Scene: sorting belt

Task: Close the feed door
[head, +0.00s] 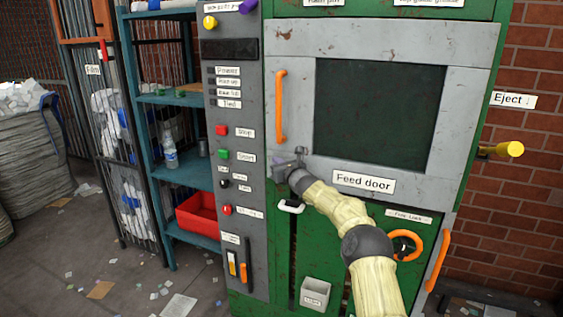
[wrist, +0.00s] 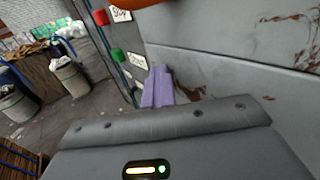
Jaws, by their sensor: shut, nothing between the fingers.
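The feed door (head: 460,110) is a grey, rust-spotted panel with a dark window and a vertical orange handle (head: 280,107) on its left side. A "Feed door" label (head: 363,181) is on its lower part. The door looks about flush with the green machine front; I cannot tell whether a small gap remains. My gripper (head: 286,163) is at the door's lower left corner, below the handle. In the wrist view its purple fingers (wrist: 158,86) are together and empty, close to the grey door surface (wrist: 225,65). Whether they touch it is unclear.
A grey control panel (head: 232,185) with buttons stands left of the door. A white handle (head: 291,206) and an orange ring handle (head: 405,245) are below it. A yellow-ended eject lever (head: 510,149) sticks out right. A blue shelf (head: 183,172) holds a red bin (head: 198,216).

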